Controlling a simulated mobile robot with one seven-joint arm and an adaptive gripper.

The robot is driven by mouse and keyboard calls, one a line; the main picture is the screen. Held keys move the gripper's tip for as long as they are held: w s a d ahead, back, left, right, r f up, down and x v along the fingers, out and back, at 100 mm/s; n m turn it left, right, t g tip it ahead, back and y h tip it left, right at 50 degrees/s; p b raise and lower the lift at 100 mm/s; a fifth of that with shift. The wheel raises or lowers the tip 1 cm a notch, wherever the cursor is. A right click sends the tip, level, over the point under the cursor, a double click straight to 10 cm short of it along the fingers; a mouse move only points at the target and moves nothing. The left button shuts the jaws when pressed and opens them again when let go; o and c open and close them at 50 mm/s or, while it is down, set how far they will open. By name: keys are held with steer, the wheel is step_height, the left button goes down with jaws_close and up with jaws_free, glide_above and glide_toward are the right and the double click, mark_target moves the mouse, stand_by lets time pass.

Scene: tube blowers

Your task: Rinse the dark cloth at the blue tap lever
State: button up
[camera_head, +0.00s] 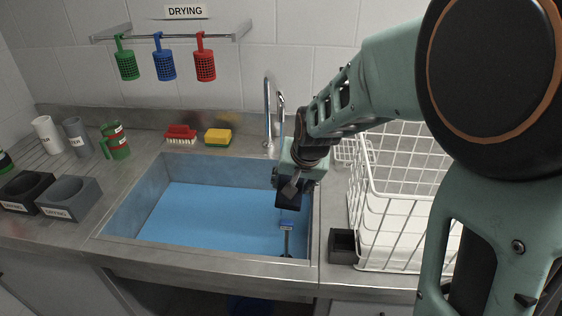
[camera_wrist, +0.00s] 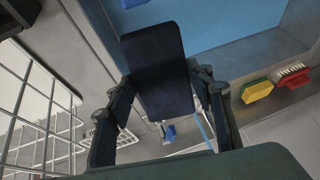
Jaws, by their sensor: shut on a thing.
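My gripper (camera_head: 290,182) hangs over the right part of the sink, near the tap (camera_head: 268,112). It is shut on the dark cloth (camera_wrist: 157,70), a flat, dark navy piece between the fingers in the wrist view; the cloth (camera_head: 289,195) also shows in the head view. A small blue-topped piece on a dark stem (camera_head: 287,227) stands at the sink's front right, below and apart from the cloth. Another small blue piece (camera_wrist: 169,132) shows beyond the cloth in the wrist view; I cannot tell which blue piece is the tap lever. My gripper hides part of the tap.
The sink (camera_head: 205,214) has a blue bottom. A white wire rack (camera_head: 362,215) stands close on the right, with a small dark box (camera_head: 342,246) beside it. A red brush (camera_head: 180,133) and a yellow sponge (camera_head: 217,137) lie behind the sink. Dark trays (camera_head: 72,196) stand left.

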steer(key=shift+r, duration=0.1)
steer(key=s+r+p, duration=0.1)
steer(key=s, duration=0.1)
steer(key=s+d+r+p, duration=0.1)
steer(key=r, duration=0.1)
steer(key=shift+s+d+r, duration=0.1)
steer(key=shift+s+d, duration=0.05)
steer(key=shift+s, duration=0.2)
steer(key=shift+s+d+r, duration=0.15)
steer(key=shift+s+r, duration=0.2)
steer(key=shift+s, duration=0.2)
